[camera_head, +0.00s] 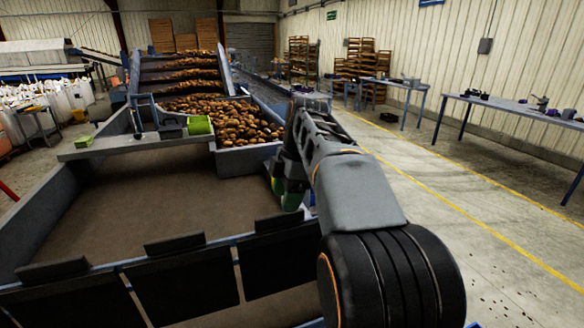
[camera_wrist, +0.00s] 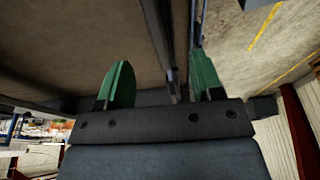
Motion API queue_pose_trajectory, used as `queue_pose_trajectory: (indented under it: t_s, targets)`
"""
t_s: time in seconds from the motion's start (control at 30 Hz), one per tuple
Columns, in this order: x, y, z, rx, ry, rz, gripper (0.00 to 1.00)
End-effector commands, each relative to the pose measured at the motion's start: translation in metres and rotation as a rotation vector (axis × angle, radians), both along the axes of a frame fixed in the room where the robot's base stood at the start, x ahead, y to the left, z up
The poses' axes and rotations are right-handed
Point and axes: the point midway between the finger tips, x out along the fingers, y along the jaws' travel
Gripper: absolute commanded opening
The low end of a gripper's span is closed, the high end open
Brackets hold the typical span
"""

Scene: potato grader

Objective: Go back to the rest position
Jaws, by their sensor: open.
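My gripper (camera_wrist: 160,84) shows in the wrist view with its two green fingers apart and nothing between them. In the head view, my gripper (camera_head: 289,192) hangs at the end of my arm, beside the right edge of the grader's belt, partly hidden by the arm. My arm (camera_head: 345,175) reaches forward from the lower right. In the wrist view a metal edge of the machine (camera_wrist: 172,50) runs behind the fingers; I cannot tell how close it is.
Potatoes (camera_head: 225,118) lie at the belt's far end. A green tray (camera_head: 199,125) and a dark box (camera_head: 171,131) stand on a cross shelf (camera_head: 110,148). The brown belt (camera_head: 150,205) is bare.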

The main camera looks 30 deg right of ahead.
Motion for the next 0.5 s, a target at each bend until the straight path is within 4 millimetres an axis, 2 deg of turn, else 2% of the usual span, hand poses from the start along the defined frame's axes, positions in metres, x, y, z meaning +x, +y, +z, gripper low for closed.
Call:
queue_pose_trajectory:
  t_s: [0.03, 0.2, 0.5]
  targets:
    - [0.000, -0.003, 0.012, -0.001, -0.003, -0.002, 0.60]
    - [-0.001, -0.011, 0.042, 0.000, -0.002, -0.001, 0.60]
    - [-0.003, -0.018, 0.071, 0.000, 0.000, 0.000, 0.60]
